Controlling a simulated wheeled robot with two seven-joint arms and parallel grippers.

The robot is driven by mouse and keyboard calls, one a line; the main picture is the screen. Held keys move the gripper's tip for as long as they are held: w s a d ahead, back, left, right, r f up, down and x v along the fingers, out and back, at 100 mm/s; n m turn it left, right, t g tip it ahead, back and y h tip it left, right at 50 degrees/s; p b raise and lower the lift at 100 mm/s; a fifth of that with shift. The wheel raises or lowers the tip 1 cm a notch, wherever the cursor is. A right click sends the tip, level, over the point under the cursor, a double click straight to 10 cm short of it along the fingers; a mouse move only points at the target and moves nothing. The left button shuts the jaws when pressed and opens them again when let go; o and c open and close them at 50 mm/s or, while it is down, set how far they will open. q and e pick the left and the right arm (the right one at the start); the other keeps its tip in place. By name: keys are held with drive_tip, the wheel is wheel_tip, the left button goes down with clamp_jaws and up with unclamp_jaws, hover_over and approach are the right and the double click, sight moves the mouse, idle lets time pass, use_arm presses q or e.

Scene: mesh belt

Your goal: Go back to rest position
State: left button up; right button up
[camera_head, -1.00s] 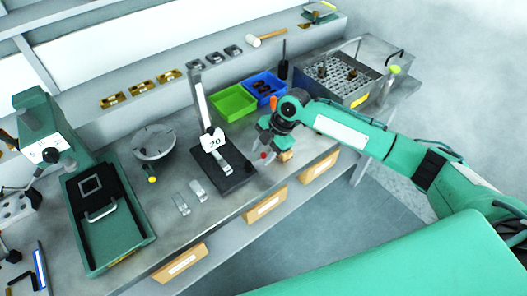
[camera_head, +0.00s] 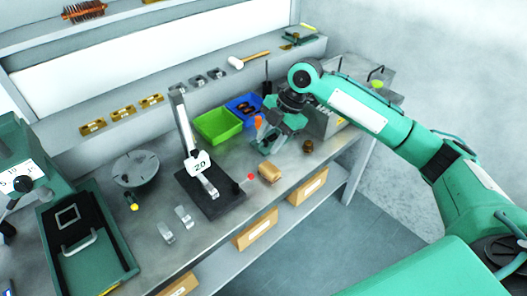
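My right gripper (camera_head: 277,140) hangs over the right part of the grey bench (camera_head: 237,165), just in front of the blue bin (camera_head: 243,107). Its fingers point down and left. I cannot tell whether the fingers are apart or closed. A small tan block (camera_head: 269,172) lies on the bench below the gripper, apart from it. A small brown knob-like part (camera_head: 308,146) stands to the right of the gripper. My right arm (camera_head: 375,118) reaches in from the right edge. My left gripper is not in view.
A black stand (camera_head: 213,196) with an upright post and a "20" tag stands mid-bench. A green bin (camera_head: 217,124) sits behind it. A round grey plate (camera_head: 135,168) and a green machine (camera_head: 90,254) are at left. The metal mesh-belt box is partly hidden by my arm.

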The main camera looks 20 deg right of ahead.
drive_tip(key=shift+d+r, duration=0.1)
drive_tip(key=shift+r, duration=0.15)
